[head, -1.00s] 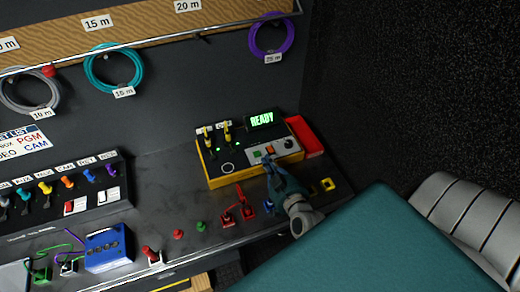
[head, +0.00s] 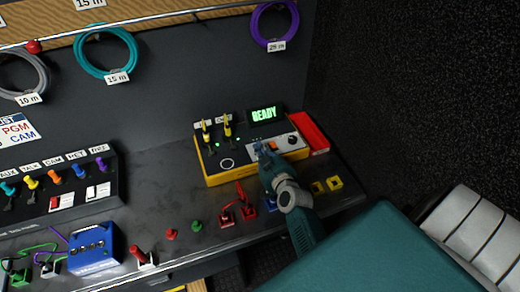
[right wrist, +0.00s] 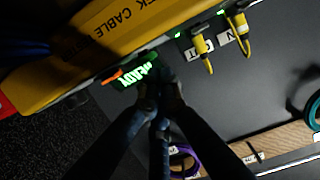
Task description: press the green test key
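The yellow cable tester (head: 215,180) sits on the bench with a grey top panel and a lit green READY display (head: 264,114). The display also shows upside down in the right wrist view (right wrist: 138,77). The green test key is hidden behind my right gripper (head: 259,148). That gripper is shut and empty, with its tips at the panel; I cannot tell whether they touch. In the right wrist view its fingers (right wrist: 164,82) come together. My left gripper is not in view.
Yellow plugs (head: 227,128) stand in the tester's left side. Red connectors (head: 240,205) and small yellow blocks (head: 334,183) lie in front. A switch panel (head: 60,188) and blue box (head: 93,247) are at left.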

